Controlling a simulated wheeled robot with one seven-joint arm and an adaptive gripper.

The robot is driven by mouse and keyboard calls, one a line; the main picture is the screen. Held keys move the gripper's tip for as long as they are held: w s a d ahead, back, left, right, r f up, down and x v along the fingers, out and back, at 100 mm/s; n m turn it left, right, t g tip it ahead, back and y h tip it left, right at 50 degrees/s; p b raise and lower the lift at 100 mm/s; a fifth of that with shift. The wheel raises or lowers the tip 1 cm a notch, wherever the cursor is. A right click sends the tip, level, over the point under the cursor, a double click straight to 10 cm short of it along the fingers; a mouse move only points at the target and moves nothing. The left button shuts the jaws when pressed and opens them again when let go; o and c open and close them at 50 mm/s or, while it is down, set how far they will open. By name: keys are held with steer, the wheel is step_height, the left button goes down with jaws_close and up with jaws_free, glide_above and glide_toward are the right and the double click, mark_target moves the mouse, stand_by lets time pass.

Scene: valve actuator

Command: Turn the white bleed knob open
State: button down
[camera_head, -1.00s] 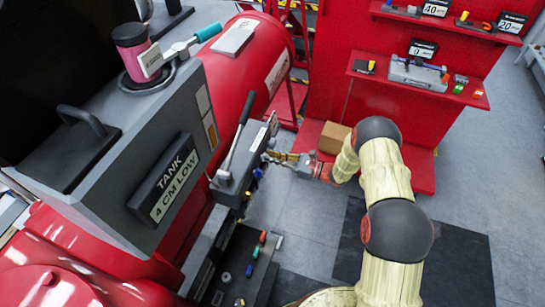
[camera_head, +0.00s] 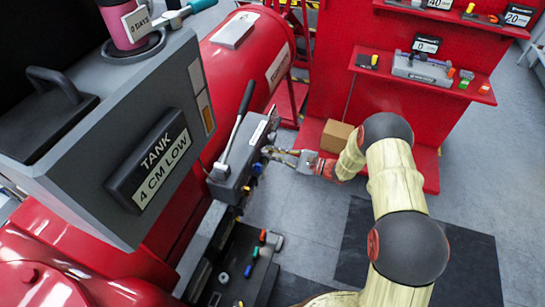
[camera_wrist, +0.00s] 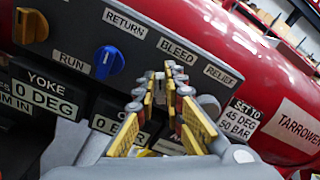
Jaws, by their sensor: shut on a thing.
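The grey control panel (camera_head: 236,158) has a long lever on top and small coloured knobs along its edge. My gripper (camera_head: 266,153) reaches its face from the right. In the wrist view my gripper (camera_wrist: 167,82) has its fingers closed around the white bleed knob (camera_wrist: 159,90), just below the BLEED label (camera_wrist: 177,50). Only a small pale part of the knob shows between the fingertips, so its angle is hard to tell. A blue knob (camera_wrist: 109,61) sits to the left between the RETURN and RUN labels.
The RELIEF label (camera_wrist: 219,75) is right of my fingers, near a SET TO plate (camera_wrist: 241,120). A red tank (camera_head: 233,75) lies behind the panel. A grey TANK box (camera_head: 110,130) stands at left. Open floor (camera_head: 290,230) lies below my arm.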

steer(key=n+b, duration=0.3)
steer(key=b, duration=0.1)
steer(key=f+n+b, duration=0.1)
steer(key=n+b, duration=0.3)
steer(key=s+n+b, duration=0.1)
steer(key=n+b, duration=0.2)
steer(key=b, duration=0.1)
steer(key=shift+a+f, duration=0.15)
steer(key=shift+f, duration=0.1)
steer(key=shift+n, duration=0.4)
steer(key=c, duration=1.9)
jaws_free()
steer(key=v, duration=1.2)
steer(key=shift+r, duration=0.1)
